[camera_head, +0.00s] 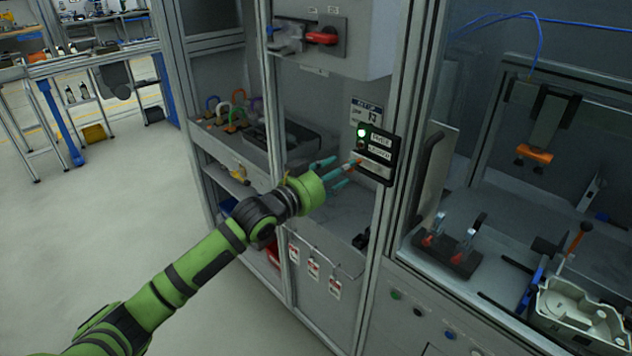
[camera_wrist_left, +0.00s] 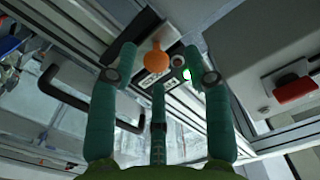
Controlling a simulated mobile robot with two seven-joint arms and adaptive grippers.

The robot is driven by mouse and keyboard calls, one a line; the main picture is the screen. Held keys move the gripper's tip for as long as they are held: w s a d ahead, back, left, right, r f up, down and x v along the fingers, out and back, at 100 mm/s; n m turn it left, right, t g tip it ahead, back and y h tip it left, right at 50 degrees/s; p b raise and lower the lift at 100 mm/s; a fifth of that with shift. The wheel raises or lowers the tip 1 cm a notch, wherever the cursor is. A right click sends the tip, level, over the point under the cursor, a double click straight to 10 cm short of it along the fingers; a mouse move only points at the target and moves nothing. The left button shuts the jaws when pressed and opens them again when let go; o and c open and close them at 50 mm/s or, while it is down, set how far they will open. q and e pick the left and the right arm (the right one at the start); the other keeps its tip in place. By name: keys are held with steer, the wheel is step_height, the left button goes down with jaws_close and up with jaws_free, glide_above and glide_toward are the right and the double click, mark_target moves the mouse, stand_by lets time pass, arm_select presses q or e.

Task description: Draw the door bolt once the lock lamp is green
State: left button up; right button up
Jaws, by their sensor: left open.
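The lock panel (camera_head: 378,168) is a dark box on the door frame post. Its upper lamp (camera_head: 361,132) is lit green, and it also glows in the left wrist view (camera_wrist_left: 187,74). A second, unlit round sits just below it. An orange knob (camera_wrist_left: 156,61), apparently the door bolt's, shows in the left wrist view; in the head view only a small orange bit shows by the fingers. My left gripper (camera_head: 338,173) is open just in front of the panel. In the left wrist view its teal fingers are spread around the knob's direction, with no clear contact. My right gripper is not in view.
A black door handle (camera_head: 430,172) stands right of the panel. A red rotary switch (camera_head: 322,38) is on the grey cabinet above. Colored padlocks (camera_head: 232,108) sit left on a shelf, and tags (camera_head: 314,268) hang below. Open floor lies to the left.

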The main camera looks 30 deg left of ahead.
arm_select(q)
steer(key=v, duration=0.8)
steer(key=shift+s+a, duration=0.25)
steer(key=a+f+n+g+y, duration=0.15)
steer(key=a+f, duration=0.25)
steer(key=f, duration=0.7)
steer(key=a+f+n+g+y, duration=0.1)
steer(key=a+f+n+y, duration=0.15)
steer(key=f, duration=0.85)
steer(key=s+a+f+n+g+y+b, duration=0.15)
steer(key=s+f, duration=0.25)
steer(key=f, duration=0.5)
steer(key=s+f+m+g+y, duration=0.15)
steer(key=s+f, duration=0.25)
steer(key=f, duration=0.5)
steer(key=s+d+f+n+g, duration=0.1)
steer(key=s+d+f+g, duration=0.3)
steer(key=s+f, duration=0.9)
steer(key=s+d+f+g, duration=0.4)
steer(key=s+f, duration=0.6)
steer(key=s, duration=0.5)
steer(key=s+d+f+g, duration=0.1)
steer(key=s+d, duration=0.1)
steer(key=s, duration=0.4)
steer(key=s+d+f+g, duration=0.1)
steer(key=s+d+f, duration=0.1)
steer(key=s, duration=0.4)
steer(key=shift+d+h+b, duration=0.4)
steer(key=shift+b, duration=0.05)
